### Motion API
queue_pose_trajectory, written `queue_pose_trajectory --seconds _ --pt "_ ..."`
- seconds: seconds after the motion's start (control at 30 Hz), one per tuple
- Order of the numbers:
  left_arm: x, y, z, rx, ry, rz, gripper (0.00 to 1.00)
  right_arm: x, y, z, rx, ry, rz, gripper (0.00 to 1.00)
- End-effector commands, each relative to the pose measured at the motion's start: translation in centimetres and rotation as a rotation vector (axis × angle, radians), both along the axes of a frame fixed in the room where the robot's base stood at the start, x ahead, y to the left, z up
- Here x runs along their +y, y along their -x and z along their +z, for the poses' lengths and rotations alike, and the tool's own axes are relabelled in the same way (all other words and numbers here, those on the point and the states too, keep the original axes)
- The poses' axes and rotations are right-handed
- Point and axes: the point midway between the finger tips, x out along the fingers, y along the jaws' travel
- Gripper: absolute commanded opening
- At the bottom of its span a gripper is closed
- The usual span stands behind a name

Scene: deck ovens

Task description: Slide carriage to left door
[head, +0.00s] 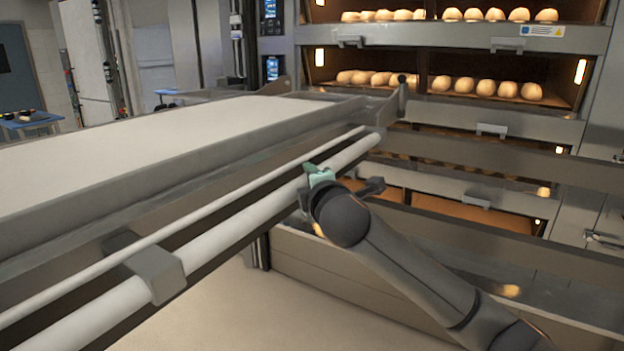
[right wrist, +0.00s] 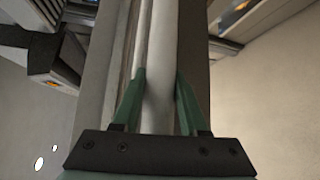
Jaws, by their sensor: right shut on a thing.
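The carriage (head: 140,190) is a long loader with a pale flat bed in a grey frame. It reaches from the left foreground toward the ovens. A round white rail (head: 225,230) runs along its near side, with a thinner rail above it. My right gripper (head: 318,178), with green fingers, is at the white rail near its far end. In the right wrist view the fingers (right wrist: 158,95) lie on both sides of the white rail (right wrist: 160,70) and are shut on it. My left gripper is not in view. The left door is not clearly identifiable.
The deck oven (head: 455,58) stands behind, with several loaves (head: 485,87) on lit decks. Grey oven crossbars (head: 480,160) lie right of the carriage. A blue table (head: 35,124) is far left. Pale floor (head: 240,300) is open below the rail.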

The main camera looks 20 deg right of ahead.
Motion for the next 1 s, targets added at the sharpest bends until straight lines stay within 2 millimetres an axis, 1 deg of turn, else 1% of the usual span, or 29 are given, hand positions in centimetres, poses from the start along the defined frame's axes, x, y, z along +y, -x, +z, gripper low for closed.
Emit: queue_pose_trajectory --seconds 0.03,0.23,0.27,0.5,0.53,0.83,0.93,1.0 --pt "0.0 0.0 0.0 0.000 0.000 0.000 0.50 0.3 0.0 0.0 0.000 -0.003 0.006 0.00" --pt "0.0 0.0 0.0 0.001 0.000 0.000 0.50 0.3 0.0 0.0 -0.001 -0.004 0.007 0.00" --pt "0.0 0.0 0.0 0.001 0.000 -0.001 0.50 0.3 0.0 0.0 -0.001 -0.005 0.007 0.43" --pt "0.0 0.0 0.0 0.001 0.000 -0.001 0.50 0.2 0.0 0.1 -0.002 -0.003 0.004 0.70" --pt "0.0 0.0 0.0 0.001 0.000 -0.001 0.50 0.1 0.0 0.1 -0.002 -0.003 0.003 0.72" --pt "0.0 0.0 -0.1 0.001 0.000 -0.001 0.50 0.1 0.2 0.1 -0.003 -0.002 0.002 0.72" --pt "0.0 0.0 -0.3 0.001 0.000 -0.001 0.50 0.1 0.9 0.1 -0.003 -0.003 0.002 0.72" --pt "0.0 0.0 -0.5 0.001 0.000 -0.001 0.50 0.2 1.8 0.2 -0.004 -0.002 0.003 0.72"
